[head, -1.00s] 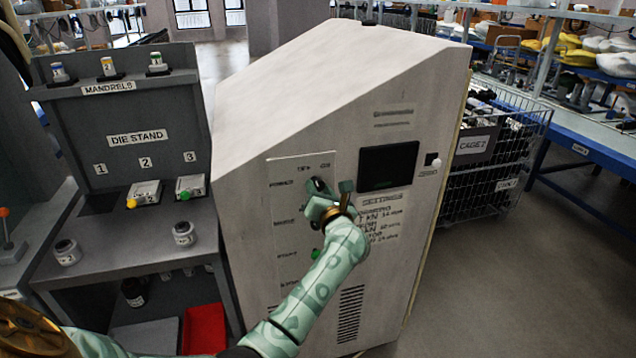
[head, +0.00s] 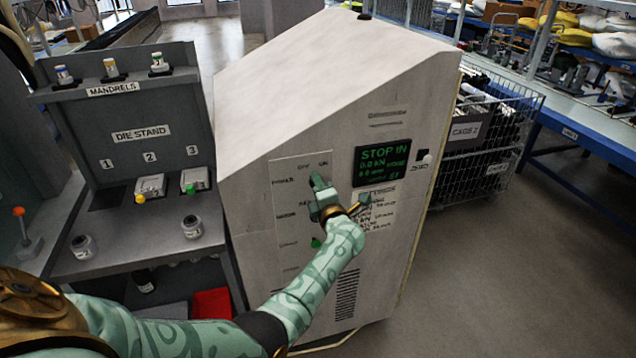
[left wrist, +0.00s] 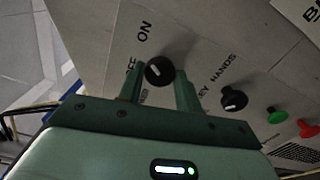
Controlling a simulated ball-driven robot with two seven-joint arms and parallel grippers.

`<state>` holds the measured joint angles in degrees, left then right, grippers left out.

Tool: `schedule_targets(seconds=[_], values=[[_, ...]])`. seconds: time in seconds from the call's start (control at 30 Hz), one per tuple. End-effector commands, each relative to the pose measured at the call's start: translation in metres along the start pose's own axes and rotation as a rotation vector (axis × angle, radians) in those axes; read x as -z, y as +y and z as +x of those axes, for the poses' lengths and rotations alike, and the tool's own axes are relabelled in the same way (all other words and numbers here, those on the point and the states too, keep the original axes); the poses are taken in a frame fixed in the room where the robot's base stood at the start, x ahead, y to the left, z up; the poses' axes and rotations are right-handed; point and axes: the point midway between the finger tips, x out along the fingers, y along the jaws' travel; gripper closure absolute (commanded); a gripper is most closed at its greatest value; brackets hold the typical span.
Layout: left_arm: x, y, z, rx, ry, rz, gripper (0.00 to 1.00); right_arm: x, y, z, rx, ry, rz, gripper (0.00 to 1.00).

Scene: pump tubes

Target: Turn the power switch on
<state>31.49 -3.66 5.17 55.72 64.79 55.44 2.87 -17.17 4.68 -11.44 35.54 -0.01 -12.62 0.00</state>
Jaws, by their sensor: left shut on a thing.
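The power switch (left wrist: 159,71) is a round black knob with a white pointer mark, on the pale front panel (head: 290,235) of the grey cabinet. In the left wrist view it sits between my two green fingers, near the printed words ON and OFF; I cannot tell exactly which word the pointer meets. My left gripper (head: 321,190) is shut on the knob; in the head view the gripper hides it, beside the POWER row. The cabinet's display (head: 383,160) is lit with green text beginning "STOP IN". My right gripper is not in view.
A second black knob (left wrist: 234,98), a green button (left wrist: 278,117) and a red button (left wrist: 308,129) are on the same panel. The die stand (head: 140,135) is left of the cabinet. A wire cage (head: 480,150) stands right of it, with open floor in front.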

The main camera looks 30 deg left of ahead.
Motion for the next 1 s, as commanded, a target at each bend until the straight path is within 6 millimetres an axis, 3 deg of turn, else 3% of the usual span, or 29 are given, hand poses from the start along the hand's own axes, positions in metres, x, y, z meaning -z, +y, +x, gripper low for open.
schedule_targets(seconds=[0.4,0.93,0.97,1.0], values=[[-0.0003,-0.0009,-0.0009,0.003,0.000,0.178,0.89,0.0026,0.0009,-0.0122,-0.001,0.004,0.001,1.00],[-0.0001,-0.0019,-0.0010,0.003,-0.001,0.203,0.89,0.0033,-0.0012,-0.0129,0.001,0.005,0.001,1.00],[-0.0001,-0.0020,-0.0010,0.003,-0.001,0.203,0.63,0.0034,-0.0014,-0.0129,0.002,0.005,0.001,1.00],[-0.0001,-0.0020,-0.0010,0.003,-0.001,0.203,0.52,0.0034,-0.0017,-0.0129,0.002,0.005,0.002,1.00]])
